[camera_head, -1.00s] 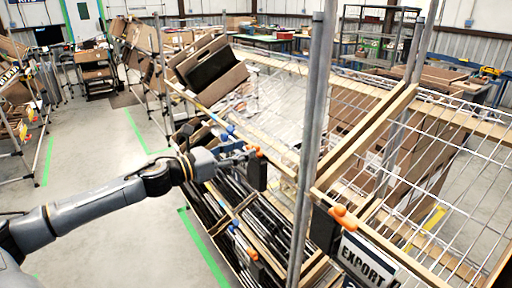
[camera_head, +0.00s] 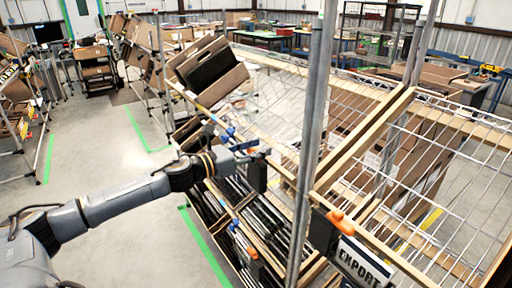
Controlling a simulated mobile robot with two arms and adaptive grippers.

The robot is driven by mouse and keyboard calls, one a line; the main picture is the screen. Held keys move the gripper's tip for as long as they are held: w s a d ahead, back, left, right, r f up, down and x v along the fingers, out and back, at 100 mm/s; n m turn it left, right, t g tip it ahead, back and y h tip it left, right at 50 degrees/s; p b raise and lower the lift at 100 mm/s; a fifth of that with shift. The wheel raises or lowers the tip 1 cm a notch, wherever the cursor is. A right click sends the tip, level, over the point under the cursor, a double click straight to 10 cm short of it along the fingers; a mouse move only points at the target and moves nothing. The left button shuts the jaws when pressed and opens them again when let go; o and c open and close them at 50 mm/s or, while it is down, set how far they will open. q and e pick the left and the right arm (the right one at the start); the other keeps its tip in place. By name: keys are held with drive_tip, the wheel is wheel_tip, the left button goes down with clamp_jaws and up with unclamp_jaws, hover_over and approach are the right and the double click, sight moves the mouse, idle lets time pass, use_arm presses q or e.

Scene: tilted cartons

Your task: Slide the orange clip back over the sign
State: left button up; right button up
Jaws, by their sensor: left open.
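The white EXPORT sign (camera_head: 362,262) hangs tilted at the front edge of the wire rack, at the bottom right of the head view. An orange clip (camera_head: 342,221) sits on the rail just above the sign, beside a black block. My left gripper (camera_head: 250,151) is open at the rack's front rail, left of the grey post and well away from the sign. Another orange clip (camera_head: 264,153) with a dark block (camera_head: 257,174) is right by its fingertips; whether they touch I cannot tell. My right gripper is not in view.
A grey upright post (camera_head: 311,140) stands between my left gripper and the sign. Flat cartons (camera_head: 265,215) fill the rack below the gripper. Tilted brown boxes (camera_head: 208,72) lie farther along the rack. The floor at left is clear, with green tape lines.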

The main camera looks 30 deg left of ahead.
use_arm(q)
clamp_jaws()
drive_tip(key=shift+w+a+f+b, duration=0.1)
drive_tip(key=shift+w+a+b, duration=0.1)
drive_tip(key=shift+a+b, duration=0.25)
drive_tip(key=shift+w+a+b, duration=0.15)
drive_tip(key=shift+a+b, duration=0.05)
drive_tip(key=shift+a, duration=0.3)
unclamp_jaws()
drive_tip(key=shift+a, duration=0.1)
